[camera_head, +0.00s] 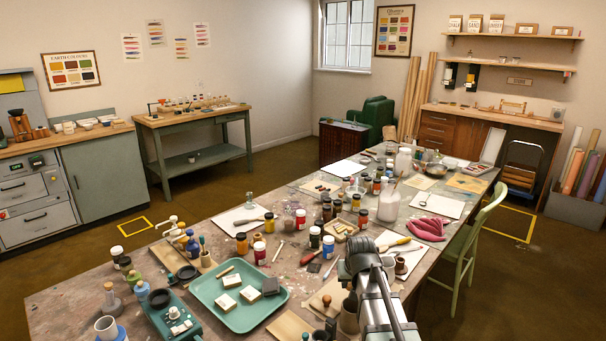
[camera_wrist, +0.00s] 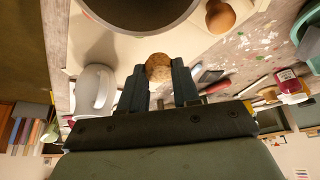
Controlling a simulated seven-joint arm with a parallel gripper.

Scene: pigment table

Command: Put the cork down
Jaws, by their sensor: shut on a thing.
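The cork (camera_wrist: 158,67) is a small, speckled brown stopper in the wrist view. My gripper (camera_wrist: 160,82) is shut on it, with one dark finger on each side. The cork's end sticks out past the fingertips. A pale surface lies behind it; I cannot tell how far it is from that surface. In the head view my arm reaches in from the lower right over the table, and I cannot make out the cork or the fingertips there.
The long worktable (camera_head: 80,300) is crowded. A green tray (camera_head: 238,316) with pale blocks lies left of my arm. A brown knob (camera_head: 327,300) and a cup (camera_head: 348,314) stand close to my arm. In the wrist view a large round vessel (camera_wrist: 140,28) and a white vessel (camera_wrist: 94,92) are near the gripper.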

